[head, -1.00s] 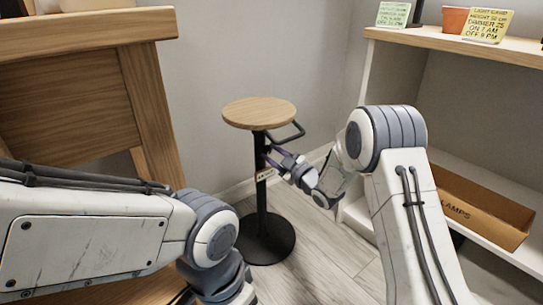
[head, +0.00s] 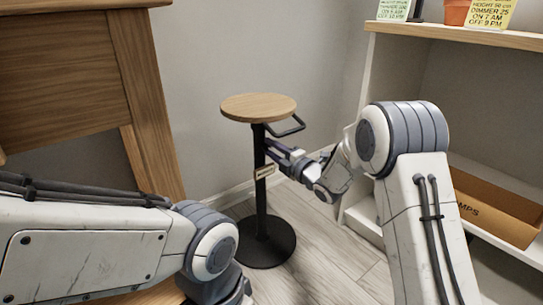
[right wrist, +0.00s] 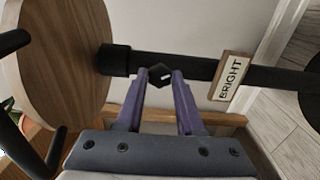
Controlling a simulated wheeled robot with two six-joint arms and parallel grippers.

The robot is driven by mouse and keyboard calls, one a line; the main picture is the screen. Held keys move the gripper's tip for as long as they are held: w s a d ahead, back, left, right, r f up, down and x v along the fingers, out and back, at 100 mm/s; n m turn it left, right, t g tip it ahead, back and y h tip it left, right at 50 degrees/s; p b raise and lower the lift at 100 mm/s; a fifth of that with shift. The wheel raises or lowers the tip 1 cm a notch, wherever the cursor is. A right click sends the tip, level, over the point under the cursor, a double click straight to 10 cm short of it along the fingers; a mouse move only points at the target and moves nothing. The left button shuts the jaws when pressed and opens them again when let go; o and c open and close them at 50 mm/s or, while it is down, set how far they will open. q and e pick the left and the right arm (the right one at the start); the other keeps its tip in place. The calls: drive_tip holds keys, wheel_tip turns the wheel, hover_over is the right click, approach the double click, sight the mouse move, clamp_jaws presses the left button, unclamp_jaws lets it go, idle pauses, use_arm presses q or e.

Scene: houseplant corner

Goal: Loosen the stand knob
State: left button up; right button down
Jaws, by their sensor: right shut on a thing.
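The stand has a round wooden top (head: 258,106), a black post (head: 260,200) and a round black base (head: 264,247). In the right wrist view, the dark faceted knob (right wrist: 159,74) sits on the side of the post (right wrist: 203,69), with a small white mark on it. My right gripper (right wrist: 159,80) has its purple fingers on either side of the knob and is shut on it. In the head view, the right gripper (head: 269,150) reaches the post from the right, below the top; the knob is too small to make out there. My left gripper is out of view.
A tag reading BRIGHT (right wrist: 231,77) is on the post beside the knob. A black handle bar (head: 290,127) sticks out under the top. Wooden furniture (head: 75,75) stands at left, a shelf unit (head: 465,36) with a cardboard box (head: 495,208) at right.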

drive_tip(key=n+b, duration=0.1)
drive_tip(key=n, duration=0.1)
drive_tip(key=n+b, duration=0.1)
drive_tip(key=shift+s+f+n+b, duration=0.1)
drive_tip(key=shift+f+n+b, duration=0.2)
drive_tip(key=shift+n, duration=0.1)
drive_tip(key=shift+r+n+b, duration=0.15)
drive_tip(key=shift+n+b, duration=0.25)
drive_tip(key=shift+n, duration=0.5)
drive_tip(key=n, duration=0.2)
drive_tip(key=shift+a+n, duration=0.1)
drive_tip(key=shift+n, duration=0.2)
drive_tip(key=shift+r+n, duration=0.1)
drive_tip(key=shift+n, duration=1.7)
drive_tip(key=c, duration=0.5)
unclamp_jaws()
drive_tip(key=shift+r, duration=0.1)
